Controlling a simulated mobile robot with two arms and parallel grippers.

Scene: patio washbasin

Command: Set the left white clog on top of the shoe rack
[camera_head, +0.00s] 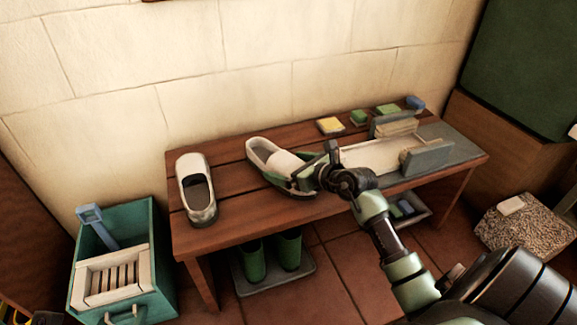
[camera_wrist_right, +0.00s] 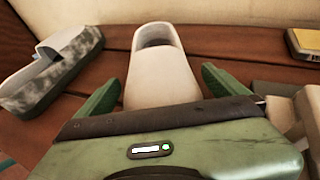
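Two white clogs sit on the slatted wooden bench (camera_head: 232,205). The left clog (camera_head: 197,188) stands alone near the bench's left end, and also shows at the left of the wrist view (camera_wrist_right: 52,72) with a mottled grey sole. The other clog (camera_head: 262,152) lies at mid-bench. My right gripper (camera_head: 295,180) is low at its near end. In the wrist view its green fingers (camera_wrist_right: 162,85) stand open on either side of this clog (camera_wrist_right: 163,70), with small gaps near their tips. I cannot tell a shoe rack separate from the bench. My left gripper is not in view.
A yellow sponge (camera_head: 330,125), green blocks and a grey-and-beige fixture (camera_head: 428,157) occupy the bench's right part. Green boots (camera_head: 288,250) stand on a tray below. A teal crate (camera_head: 150,225) stands at left. Bare bench lies between the clogs.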

